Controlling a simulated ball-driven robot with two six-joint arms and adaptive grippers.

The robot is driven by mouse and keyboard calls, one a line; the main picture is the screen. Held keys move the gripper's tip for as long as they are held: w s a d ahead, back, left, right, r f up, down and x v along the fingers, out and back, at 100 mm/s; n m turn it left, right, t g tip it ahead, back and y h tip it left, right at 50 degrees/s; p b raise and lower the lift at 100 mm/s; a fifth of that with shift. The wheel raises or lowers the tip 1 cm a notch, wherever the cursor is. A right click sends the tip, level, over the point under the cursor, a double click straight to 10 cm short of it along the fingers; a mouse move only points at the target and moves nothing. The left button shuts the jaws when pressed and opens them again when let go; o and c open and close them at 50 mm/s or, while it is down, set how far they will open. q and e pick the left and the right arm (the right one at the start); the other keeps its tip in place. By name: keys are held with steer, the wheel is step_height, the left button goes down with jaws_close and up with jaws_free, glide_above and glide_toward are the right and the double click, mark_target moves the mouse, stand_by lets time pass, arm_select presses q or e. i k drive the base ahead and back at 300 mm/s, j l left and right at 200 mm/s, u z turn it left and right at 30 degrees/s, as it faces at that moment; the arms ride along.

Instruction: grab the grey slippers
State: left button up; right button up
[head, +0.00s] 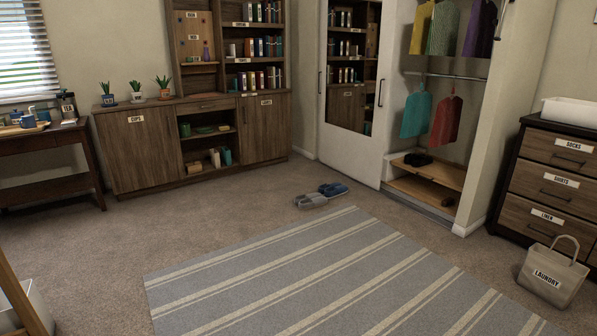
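The grey slippers (311,200) lie on the carpet just past the far corner of the striped rug, near the middle of the head view. A blue pair of slippers (334,189) lies right beside them, behind and to the right; the two pairs look very close or touching. Neither of my grippers shows in the head view.
A striped rug (300,276) covers the floor in front. A wooden cabinet (142,152) stands at the back left, an open closet (430,177) at the back right. A dresser (553,180) and a laundry bag (552,272) are on the right. The carpet between is clear.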

mark_target(315, 200)
steer(key=i+j+u, duration=0.35)
steer(key=i, duration=0.4)
steer(key=i+u, duration=0.4)
steer(key=i, duration=0.35)
steer(key=i+l+u, duration=0.15)
steer(key=i+u, duration=0.2)
steer(key=i, duration=0.45)
steer(key=i+l+z, duration=0.3)
steer(key=i, duration=0.2)
steer(key=i+z, duration=0.35)
steer(key=i, duration=0.15)
steer(key=i+j+z, duration=0.1)
steer(key=i+z, duration=0.2)
steer(key=i, duration=0.2)
steer(key=i+j+z, duration=0.2)
steer(key=i+z, duration=0.15)
steer(key=i, duration=0.15)
steer(key=i+j+z, duration=0.7)
steer(key=i, duration=0.25)
steer(key=i+j+z, duration=0.4)
steer(key=i+j, duration=0.15)
steer(key=j, duration=0.15)
